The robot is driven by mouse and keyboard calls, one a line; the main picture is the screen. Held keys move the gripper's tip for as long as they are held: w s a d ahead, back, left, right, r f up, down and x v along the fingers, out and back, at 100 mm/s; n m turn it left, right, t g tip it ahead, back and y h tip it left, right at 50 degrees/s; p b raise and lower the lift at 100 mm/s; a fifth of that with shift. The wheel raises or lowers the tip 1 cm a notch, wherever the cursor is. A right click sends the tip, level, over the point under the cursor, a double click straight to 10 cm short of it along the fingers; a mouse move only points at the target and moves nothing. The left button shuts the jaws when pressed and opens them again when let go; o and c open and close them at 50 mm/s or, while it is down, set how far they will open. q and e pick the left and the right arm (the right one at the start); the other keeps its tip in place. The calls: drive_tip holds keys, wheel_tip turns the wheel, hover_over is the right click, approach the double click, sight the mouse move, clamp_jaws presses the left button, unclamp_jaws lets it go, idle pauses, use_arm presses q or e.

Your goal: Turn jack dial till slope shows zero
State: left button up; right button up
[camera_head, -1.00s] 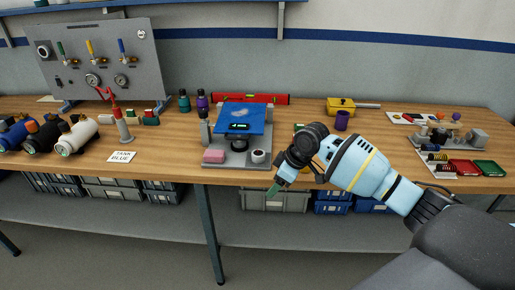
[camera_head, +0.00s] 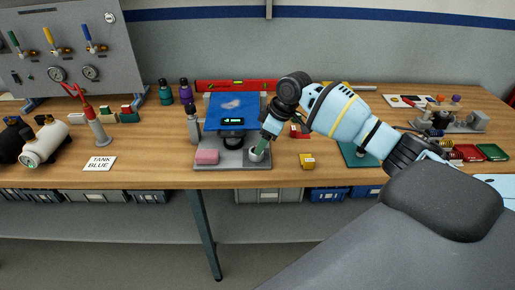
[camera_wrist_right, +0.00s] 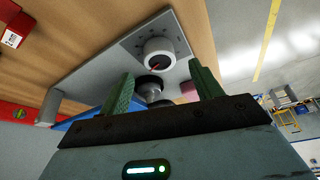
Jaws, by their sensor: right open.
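The jack stands on a grey base plate (camera_head: 208,179) and carries a blue plate (camera_head: 230,106). A small dark slope display (camera_head: 233,121) is lit green at the plate's front; its reading is too small to make out. The white jack dial (camera_head: 253,158) is on the base's front right, partly hidden by my right gripper (camera_head: 262,147). In the right wrist view the dial (camera_wrist_right: 159,51) shows a red pointer. My right gripper's green fingers (camera_wrist_right: 162,83) are open, with the dial just beyond the gap between their tips. Whether they touch it I cannot tell. My left gripper is out of view.
A pink block (camera_head: 207,157) sits on the base left of the dial. A grey post (camera_head: 192,125) stands at its left edge. A red level (camera_head: 237,85) lies behind the jack.

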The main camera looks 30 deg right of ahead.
drive_tip(key=x, duration=0.3)
drive_tip(key=shift+a+f, duration=0.1)
drive_tip(key=shift+f, duration=0.3)
drive_tip(key=shift+w+a+f, duration=0.15)
drive_tip(key=shift+w+f, duration=0.1)
drive_tip(key=shift+f, duration=0.2)
drive_tip(key=c, duration=1)
drive_tip(key=shift+r, duration=0.1)
